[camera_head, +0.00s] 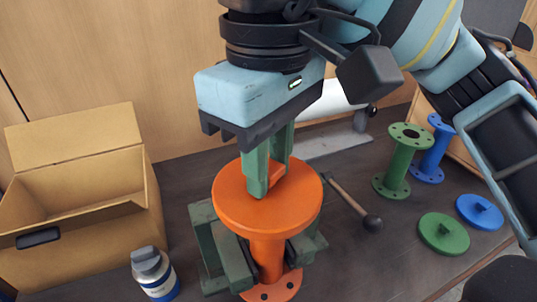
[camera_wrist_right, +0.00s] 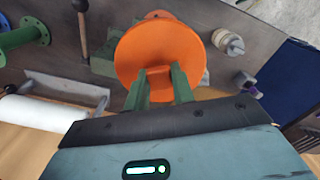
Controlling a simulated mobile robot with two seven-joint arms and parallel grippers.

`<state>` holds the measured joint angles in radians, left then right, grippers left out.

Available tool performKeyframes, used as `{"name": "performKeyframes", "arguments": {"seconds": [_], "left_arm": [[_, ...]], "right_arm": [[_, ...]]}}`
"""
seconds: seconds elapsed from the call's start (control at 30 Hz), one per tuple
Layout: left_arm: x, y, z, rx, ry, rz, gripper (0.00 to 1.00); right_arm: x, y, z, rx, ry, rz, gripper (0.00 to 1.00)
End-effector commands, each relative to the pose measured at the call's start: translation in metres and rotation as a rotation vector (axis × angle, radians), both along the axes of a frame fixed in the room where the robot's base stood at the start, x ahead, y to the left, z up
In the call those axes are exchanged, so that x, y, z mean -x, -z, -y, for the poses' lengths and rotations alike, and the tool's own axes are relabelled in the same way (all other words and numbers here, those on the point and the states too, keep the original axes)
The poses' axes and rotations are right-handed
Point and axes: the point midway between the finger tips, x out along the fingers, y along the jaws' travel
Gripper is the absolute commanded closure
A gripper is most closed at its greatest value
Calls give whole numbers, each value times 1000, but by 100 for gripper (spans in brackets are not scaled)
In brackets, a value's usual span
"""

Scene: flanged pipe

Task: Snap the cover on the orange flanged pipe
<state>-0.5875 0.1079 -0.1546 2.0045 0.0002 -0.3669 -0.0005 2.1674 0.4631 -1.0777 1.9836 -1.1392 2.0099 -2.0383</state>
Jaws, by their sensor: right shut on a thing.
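The orange flanged pipe (camera_head: 268,258) stands upright in a dark green vise (camera_head: 232,262), its lower flange showing at the bottom. The orange round cover (camera_head: 232,207) lies over the pipe's upper end and hides the upper flange; I cannot tell whether it is fully seated. My right gripper (camera_head: 268,180) comes from above and is shut on the cover's raised handle. In the right wrist view the green fingers of the gripper (camera_wrist_right: 160,88) hold the handle of the cover (camera_wrist_right: 158,48). My left gripper is not in view.
An open cardboard box (camera_head: 85,215) stands left, a bottle (camera_head: 153,275) before it. A mallet (camera_head: 350,202) lies right of the vise. Further right are a green pipe (camera_head: 400,160), a blue pipe (camera_head: 433,150), a green cover (camera_head: 443,235) and a blue cover (camera_head: 480,212). A white roll (camera_head: 335,102) is behind.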

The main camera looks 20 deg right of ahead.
Motion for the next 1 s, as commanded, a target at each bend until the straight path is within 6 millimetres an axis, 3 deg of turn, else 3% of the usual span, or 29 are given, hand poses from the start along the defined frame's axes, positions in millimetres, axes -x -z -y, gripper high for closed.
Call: {"name": "performKeyframes", "arguments": {"seconds": [0.5, 1.0], "left_arm": [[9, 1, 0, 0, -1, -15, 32], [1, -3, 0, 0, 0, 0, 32]], "right_arm": [[0, 1, 0, 0, 0, 0, 97], [0, 1, 0, 0, 0, 0, 97]]}}
